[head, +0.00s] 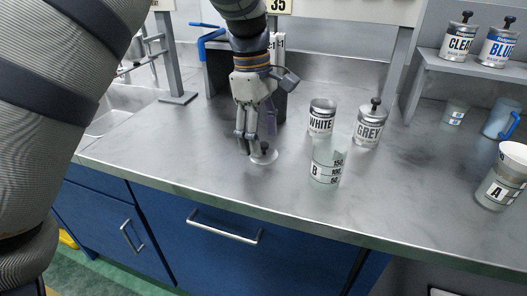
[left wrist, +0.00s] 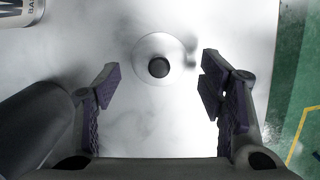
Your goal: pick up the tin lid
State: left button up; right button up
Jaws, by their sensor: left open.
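The tin lid (head: 266,157), a pale round disc with a black knob, lies flat on the steel counter near its front edge. In the left wrist view the lid (left wrist: 146,58) shows knob up, ahead of the fingertips and centred between them. My left gripper (head: 255,138) points down just above and behind the lid, partly covering it in the head view. In the left wrist view its purple-padded fingers (left wrist: 158,85) are wide apart with nothing between them. The WHITE tin (head: 321,122) has no knobbed lid on it. My right gripper is out of view.
The lidded GREY tin (head: 369,128) and beaker B (head: 326,163) stand right of the lid. Beaker A (head: 500,185) is at far right. CLEAR (head: 457,44) and BLUE (head: 498,47) tins sit on a shelf (head: 470,66). A metal stand (head: 178,97) is behind left. Counter left of the lid is clear.

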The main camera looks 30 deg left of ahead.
aim_at(264, 150)
pick_arm(q)
notch_tip(264, 150, down, 2)
jog(key=shift+d+f, duration=0.1)
jog(key=c, duration=1.5)
